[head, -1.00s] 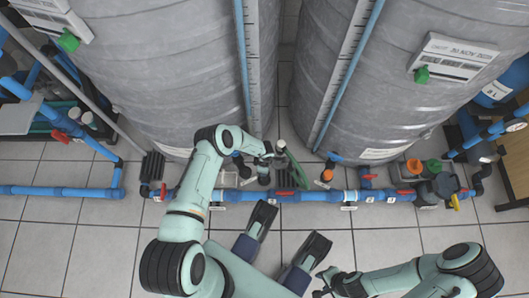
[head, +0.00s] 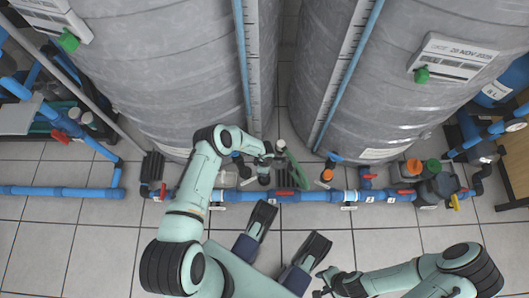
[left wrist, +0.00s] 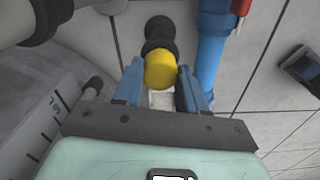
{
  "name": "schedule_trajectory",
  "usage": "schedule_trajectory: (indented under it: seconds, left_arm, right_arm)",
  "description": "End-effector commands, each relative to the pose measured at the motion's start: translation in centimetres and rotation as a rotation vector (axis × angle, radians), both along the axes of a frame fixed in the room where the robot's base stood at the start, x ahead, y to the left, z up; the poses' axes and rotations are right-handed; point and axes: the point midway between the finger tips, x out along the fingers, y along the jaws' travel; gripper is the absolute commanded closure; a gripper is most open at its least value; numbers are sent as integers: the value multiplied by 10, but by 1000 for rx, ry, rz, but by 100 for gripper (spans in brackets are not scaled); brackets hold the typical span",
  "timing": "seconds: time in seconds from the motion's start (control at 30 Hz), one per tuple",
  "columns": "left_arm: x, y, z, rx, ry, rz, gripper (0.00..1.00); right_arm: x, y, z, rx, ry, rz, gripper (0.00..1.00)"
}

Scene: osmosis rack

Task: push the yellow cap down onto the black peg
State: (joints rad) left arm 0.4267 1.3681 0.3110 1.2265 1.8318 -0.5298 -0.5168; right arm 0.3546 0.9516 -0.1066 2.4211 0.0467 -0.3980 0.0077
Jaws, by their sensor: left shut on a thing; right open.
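The yellow cap (left wrist: 159,72) is between the blue fingers of my left gripper (left wrist: 160,66) in the left wrist view, and the gripper is shut on it. The black peg (left wrist: 159,33) shows just beyond the cap and in line with it. The cap covers part of the peg, so I cannot tell whether they touch. In the head view my left gripper (head: 268,160) is at the blue pipe between the two tanks, and its own arm hides the cap. My right gripper (head: 323,283) is open and empty at the bottom, far from the cap.
A blue pipe (head: 330,196) with red-handled valves runs across the floor. Two large grey tanks (head: 180,70) stand behind it. In the left wrist view a blue pipe (left wrist: 212,55) stands close to the right finger. The tiled floor in front of the pipe is mostly clear.

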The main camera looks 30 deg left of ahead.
Motion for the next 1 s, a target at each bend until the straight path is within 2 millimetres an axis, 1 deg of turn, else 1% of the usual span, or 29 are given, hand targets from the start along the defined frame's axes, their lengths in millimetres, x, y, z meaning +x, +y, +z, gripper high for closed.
schedule_trajectory:
  seconds: [0.47, 0.93, 0.97, 1.0]
  left_arm:
    - [0, 0, -1, 0, 0, 0, 86]
    - [0, 0, -9, 0, 0, 0, 86]
    - [0, 0, -9, 0, 0, 0, 53]
    - [0, 0, -9, 0, 0, 0, 40]
  right_arm:
    - [0, 0, 0, 0, 0, 0, 57]
    - [0, 0, 0, 0, 0, 0, 57]
    - [0, 0, 0, 0, 0, 0, 57]
    - [0, 0, 0, 0, 0, 0, 57]
